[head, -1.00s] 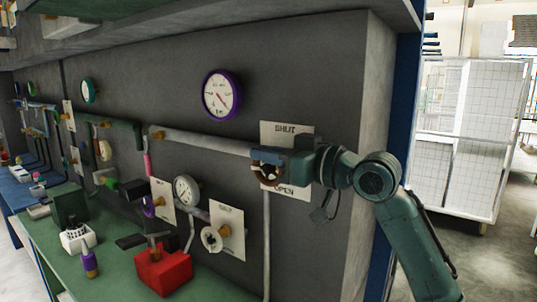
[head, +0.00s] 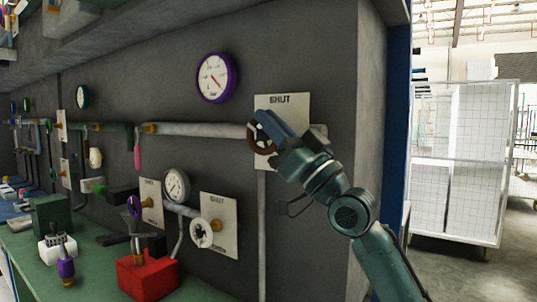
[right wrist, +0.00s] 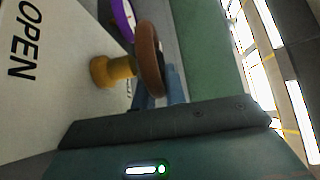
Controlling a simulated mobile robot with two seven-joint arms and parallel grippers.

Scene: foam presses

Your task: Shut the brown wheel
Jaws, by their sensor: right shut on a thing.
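The brown wheel (head: 253,139) is on the wall at the right end of the grey pipe, in front of a white plate (head: 293,101) lettered SHUT at its top. My right gripper (head: 266,127) is shut on the wheel's rim at its upper right, reaching in from the lower right, and hides part of the wheel. In the right wrist view the brown wheel (right wrist: 149,58) is edge-on on a brass stem (right wrist: 112,71), with the blue fingers (right wrist: 168,88) at its rim. The plate's OPEN lettering shows there. My left gripper is not in view.
A purple-rimmed gauge (head: 216,78) hangs up left of the wheel. Lower left are a white wheel (head: 201,233) on its own plate and a grey gauge (head: 176,186). A red block (head: 147,276) stands on the green bench. A wire cage cart (head: 463,160) stands right.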

